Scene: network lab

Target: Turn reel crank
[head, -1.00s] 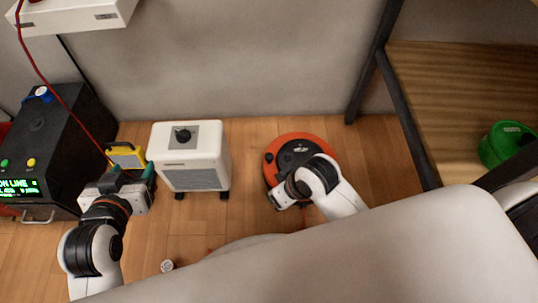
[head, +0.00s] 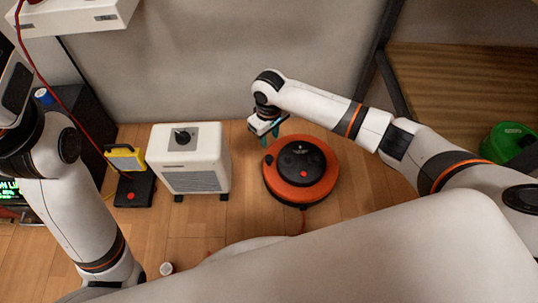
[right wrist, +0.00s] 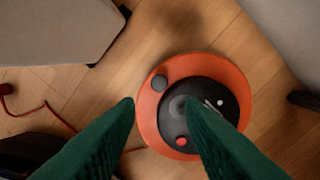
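The orange cable reel (head: 299,197) lies on the wooden floor, with a black round hub (head: 301,158) on top. A small dark knob (head: 268,159) sits near its left rim; a grey knob (right wrist: 160,82) shows on the orange rim in the right wrist view. The hub there bears a red spot (right wrist: 181,141). My right gripper (head: 270,130) is above and beyond the reel's far left edge, pointing down. In the right wrist view its green fingers (right wrist: 155,104) are apart with nothing between them. My left arm is at the left; its gripper is out of view.
A white wheeled unit (head: 190,160) stands left of the reel. A yellow device (head: 126,158) and a black pedal with a red button (head: 136,190) are further left. A wooden shelf (head: 450,85) with a green reel (head: 503,143) is at the right.

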